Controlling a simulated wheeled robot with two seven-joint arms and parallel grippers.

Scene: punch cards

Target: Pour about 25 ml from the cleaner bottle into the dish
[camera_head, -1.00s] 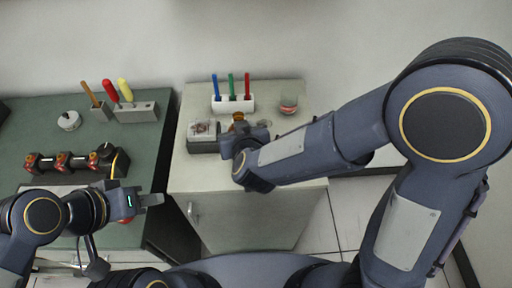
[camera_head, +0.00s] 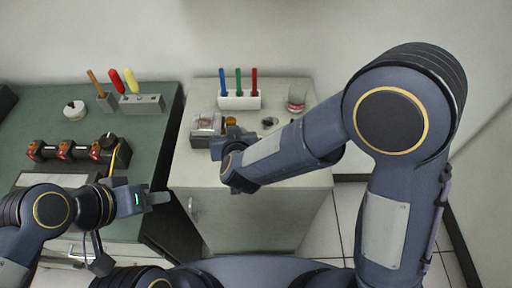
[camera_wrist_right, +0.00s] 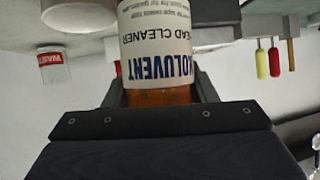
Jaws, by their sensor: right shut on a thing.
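My right gripper (camera_wrist_right: 160,95) is shut on the cleaner bottle (camera_wrist_right: 157,48), an amber bottle with a white label in blue print. In the head view only a small amber part of the bottle (camera_head: 231,120) shows above my right gripper (camera_head: 226,137). The gripper is just right of a grey box with a clear, whitish top (camera_head: 206,123); the dish seems to be there, but its rim is unclear. I cannot see any liquid flowing. My left gripper (camera_head: 157,198) is empty near the green cabinet's right edge, seen side-on.
A clear waste jar (camera_head: 297,99) with a red label stands at the back right. A white rack (camera_head: 238,101) holds blue, green and red pens behind the bottle. A small dark item (camera_head: 269,123) lies right of the gripper. A gap separates the green cabinet (camera_head: 150,142) from the pale one.

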